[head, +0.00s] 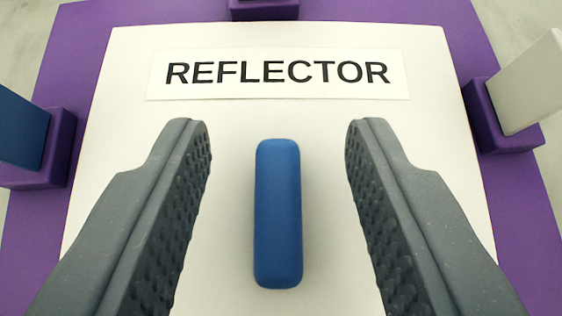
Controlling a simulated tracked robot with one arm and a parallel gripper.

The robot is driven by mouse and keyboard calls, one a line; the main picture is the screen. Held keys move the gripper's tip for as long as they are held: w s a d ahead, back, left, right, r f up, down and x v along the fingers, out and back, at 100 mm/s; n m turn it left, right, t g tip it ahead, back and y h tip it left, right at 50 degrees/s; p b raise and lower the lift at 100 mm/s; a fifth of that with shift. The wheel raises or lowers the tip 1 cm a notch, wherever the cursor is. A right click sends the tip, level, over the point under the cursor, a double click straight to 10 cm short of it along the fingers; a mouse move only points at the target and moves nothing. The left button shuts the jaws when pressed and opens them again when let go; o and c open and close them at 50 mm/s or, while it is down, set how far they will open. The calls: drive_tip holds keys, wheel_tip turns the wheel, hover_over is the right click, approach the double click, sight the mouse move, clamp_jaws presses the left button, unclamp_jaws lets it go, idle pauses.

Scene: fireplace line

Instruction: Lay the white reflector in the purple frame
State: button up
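The white reflector (300,130) is a flat plate labelled "REFLECTOR", with an upright-looking blue handle (278,215) in its middle. It lies within the outline of the purple frame (500,70), which shows along its left, top and right sides. I cannot tell from above whether the plate rests fully in the frame. My gripper (278,140) is open over the reflector. One dark grey ribbed finger is on each side of the blue handle, with a clear gap on both sides. The near edge of the reflector is out of view.
Purple blocks stand at the frame's left (55,150), right (495,120) and top (264,10) edges. A blue piece (20,130) rises from the left block and a white piece (530,80) from the right one. Pale floor shows in the upper corners.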

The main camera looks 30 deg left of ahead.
drive_tip(key=p+v, duration=0.3)
drive_tip(key=v, duration=1)
drive_tip(key=shift+s+d+r, duration=0.1)
drive_tip(key=shift+s+r, duration=0.05)
drive_tip(key=p+v, duration=0.2)
drive_tip(key=v, duration=1.1)
drive_tip(key=shift+s+d, duration=0.15)
drive_tip(key=shift+d, duration=0.05)
drive_tip(key=shift+r, duration=0.1)
